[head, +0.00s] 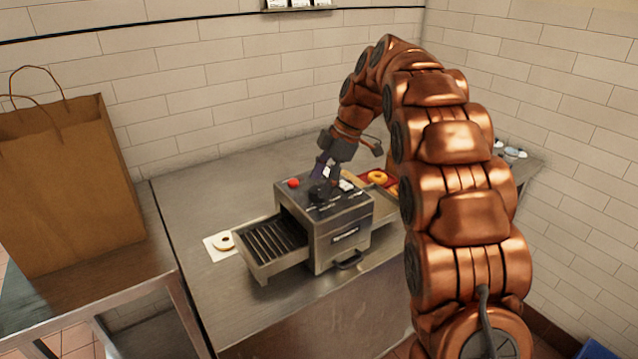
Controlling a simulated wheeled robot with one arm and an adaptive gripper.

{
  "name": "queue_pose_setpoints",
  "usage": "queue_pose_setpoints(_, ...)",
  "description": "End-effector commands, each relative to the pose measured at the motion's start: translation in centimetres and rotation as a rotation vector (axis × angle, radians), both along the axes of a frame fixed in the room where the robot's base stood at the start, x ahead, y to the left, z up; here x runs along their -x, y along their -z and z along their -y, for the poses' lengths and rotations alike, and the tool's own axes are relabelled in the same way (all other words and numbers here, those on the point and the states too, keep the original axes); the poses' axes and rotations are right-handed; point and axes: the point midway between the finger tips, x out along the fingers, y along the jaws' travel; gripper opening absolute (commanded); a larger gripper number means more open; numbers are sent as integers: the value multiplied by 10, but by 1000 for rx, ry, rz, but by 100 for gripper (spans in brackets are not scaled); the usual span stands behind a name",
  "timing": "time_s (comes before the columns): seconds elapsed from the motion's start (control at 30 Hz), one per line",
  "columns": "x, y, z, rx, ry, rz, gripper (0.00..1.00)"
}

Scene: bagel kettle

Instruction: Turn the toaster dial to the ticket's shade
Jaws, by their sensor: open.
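The steel toaster (340,238) stands on the metal counter, with a slatted tray (268,242) sticking out to its left. A red button (293,183) sits on the left of its top panel. My gripper (322,188) is over the middle of that top panel, pointing down and open. The dial cannot be made out; the gripper's fingers cover that part of the panel. I cannot tell whether the fingers touch anything. Small papers (296,3) hang on a rail at the top of the back wall, cut off by the picture's edge. Their writing cannot be read.
A bagel lies on a white sheet (210,250) left of the slatted tray. A red tray (364,180) with bagels (377,177) is behind the toaster, partly hidden by my arm. A large paper bag (70,190) stands on the left table. The counter's back left is clear.

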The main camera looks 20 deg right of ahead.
Motion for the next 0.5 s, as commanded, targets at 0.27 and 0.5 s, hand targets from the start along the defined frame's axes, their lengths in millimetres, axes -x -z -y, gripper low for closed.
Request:
queue_pose_setpoints(0.27, 0, 15, -6, 0, 1, -1, 67)
queue_pose_setpoints(0.5, -1, 17, -7, 1, 1, 1, 67)
